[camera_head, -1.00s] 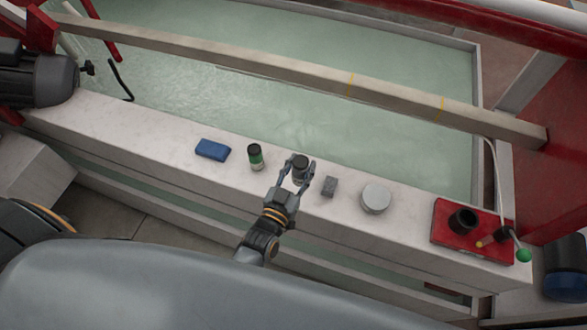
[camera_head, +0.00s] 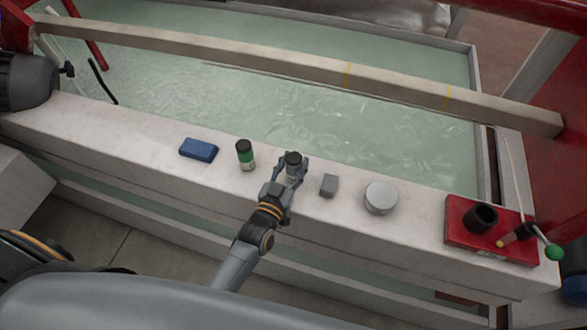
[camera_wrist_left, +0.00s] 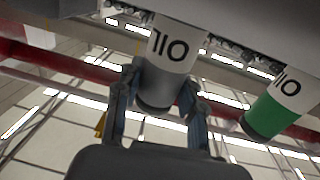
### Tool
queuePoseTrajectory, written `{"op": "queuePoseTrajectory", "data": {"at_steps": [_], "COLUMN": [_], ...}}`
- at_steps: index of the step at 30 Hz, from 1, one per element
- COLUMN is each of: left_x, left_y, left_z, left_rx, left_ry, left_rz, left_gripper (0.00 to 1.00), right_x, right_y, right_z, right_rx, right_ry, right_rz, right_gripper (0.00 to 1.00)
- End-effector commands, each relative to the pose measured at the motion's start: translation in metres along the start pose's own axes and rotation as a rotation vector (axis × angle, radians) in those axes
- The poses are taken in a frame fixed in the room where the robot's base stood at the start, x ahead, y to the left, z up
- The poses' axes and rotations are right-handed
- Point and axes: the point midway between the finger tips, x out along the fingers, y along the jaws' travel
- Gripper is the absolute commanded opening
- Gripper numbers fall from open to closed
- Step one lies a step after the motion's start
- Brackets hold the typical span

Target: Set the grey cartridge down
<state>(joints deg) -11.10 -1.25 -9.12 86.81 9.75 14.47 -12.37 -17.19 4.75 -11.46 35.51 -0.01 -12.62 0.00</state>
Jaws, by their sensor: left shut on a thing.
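The grey cartridge (camera_head: 293,164) has a dark cap and stands upright at the ledge, between the green cartridge and a small grey block. My left gripper (camera_head: 291,172) reaches it from the near side and is shut on it. In the left wrist view, which looks upside down, the grey cartridge (camera_wrist_left: 168,62) with its white, black-lettered band sits between the two fingers (camera_wrist_left: 160,100). Its lower end is at the ledge; I cannot tell for certain whether it touches. My right gripper is not in view.
On the white ledge (camera_head: 110,128) are a green cartridge (camera_head: 245,156), a blue block (camera_head: 199,149), the small grey block (camera_head: 329,185), a round silver tin (camera_head: 381,197) and a red tray (camera_head: 462,235) with a black cup (camera_head: 481,218). A water basin (camera_head: 270,100) lies behind.

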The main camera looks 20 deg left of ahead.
Motion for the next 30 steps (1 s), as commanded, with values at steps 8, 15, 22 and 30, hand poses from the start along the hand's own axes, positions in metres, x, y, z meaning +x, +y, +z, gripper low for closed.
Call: {"op": "queuePoseTrajectory", "data": {"at_steps": [8,15,22,30], "left_x": [0.0,0.0,0.0,-0.025], "left_y": [0.0,0.0,0.0,0.0], "left_z": [0.0,0.002,0.001,0.0], "left_rx": [0.0,0.001,0.001,0.001], "left_ry": [0.002,0.002,0.001,-0.001], "left_rz": [0.0,0.0,0.0,0.0], "left_gripper": [0.08,0.62,0.62,0.62], "right_x": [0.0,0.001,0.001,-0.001], "right_y": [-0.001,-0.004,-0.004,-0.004], "right_z": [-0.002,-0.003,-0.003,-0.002], "right_rx": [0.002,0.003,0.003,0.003], "right_ry": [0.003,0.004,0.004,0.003], "right_rz": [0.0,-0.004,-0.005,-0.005], "right_gripper": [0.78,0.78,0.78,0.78]}}
